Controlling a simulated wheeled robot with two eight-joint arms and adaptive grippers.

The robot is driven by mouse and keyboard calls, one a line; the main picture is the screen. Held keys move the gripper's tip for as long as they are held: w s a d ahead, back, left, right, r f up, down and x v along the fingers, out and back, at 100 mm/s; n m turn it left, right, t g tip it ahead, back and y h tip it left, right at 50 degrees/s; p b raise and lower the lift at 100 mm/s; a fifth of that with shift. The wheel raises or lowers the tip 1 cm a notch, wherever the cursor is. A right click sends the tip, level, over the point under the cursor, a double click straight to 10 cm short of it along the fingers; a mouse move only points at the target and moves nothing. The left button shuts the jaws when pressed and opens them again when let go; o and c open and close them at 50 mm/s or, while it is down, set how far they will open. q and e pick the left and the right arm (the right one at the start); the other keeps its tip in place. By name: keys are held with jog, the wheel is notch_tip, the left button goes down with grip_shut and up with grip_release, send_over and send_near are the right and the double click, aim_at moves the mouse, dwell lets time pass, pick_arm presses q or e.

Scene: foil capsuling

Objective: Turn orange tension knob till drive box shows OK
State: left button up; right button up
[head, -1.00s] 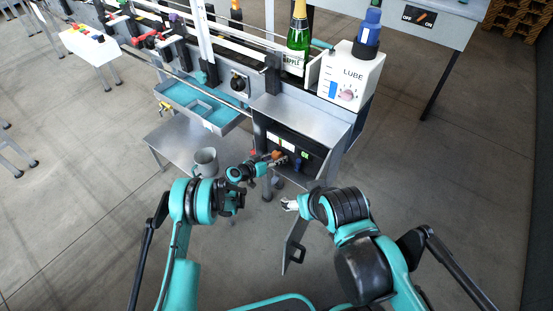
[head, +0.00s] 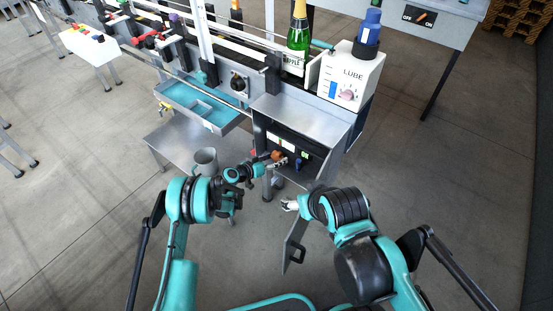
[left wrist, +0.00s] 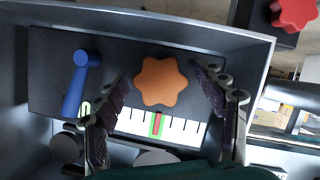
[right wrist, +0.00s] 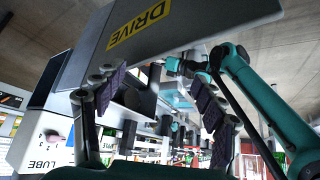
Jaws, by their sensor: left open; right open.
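The orange tension knob (left wrist: 161,81) is star-shaped and sits on the dark panel inside the drive box (head: 318,127). My left gripper (left wrist: 165,92) is open, with one finger on each side of the knob; a gap shows at both sides. Below the knob in the left wrist view is a white scale with a green band and a red mark (left wrist: 157,124) within or at that band. The box's display is too small to read in the head view. My right gripper (right wrist: 160,100) is open and empty, beside the box door marked DRIVE (right wrist: 140,27).
A blue lever (left wrist: 80,82) is left of the knob in the left wrist view, and a red knob (left wrist: 293,12) is at upper right. The open door (head: 294,243) hangs in front of the box. A grey mug (head: 205,160) stands on the side table (head: 172,144). A LUBE unit (head: 350,77) stands above.

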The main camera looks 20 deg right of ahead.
pick_arm(q)
jog(key=v, duration=1.1)
jog(key=s+a+r+n+y, duration=0.2)
jog(key=s+a+r+y, duration=0.15)
jog(key=a+r, duration=0.45)
jog(key=s+a+r+n+y, duration=0.15)
jog(key=s+a+r, duration=0.3)
jog(key=r, duration=0.85)
jog(key=s+a+r+n+y, duration=0.1)
jog(key=s+a+n+y, duration=0.1)
jog(key=s+a, duration=0.6)
jog(key=s+a+r+n+y, duration=0.2)
jog(key=s+a+y, duration=0.3)
jog(key=s, duration=1)
jog(key=a, duration=0.3)
jog(key=shift+s+t, duration=0.2)
jog(key=shift+t, duration=0.1)
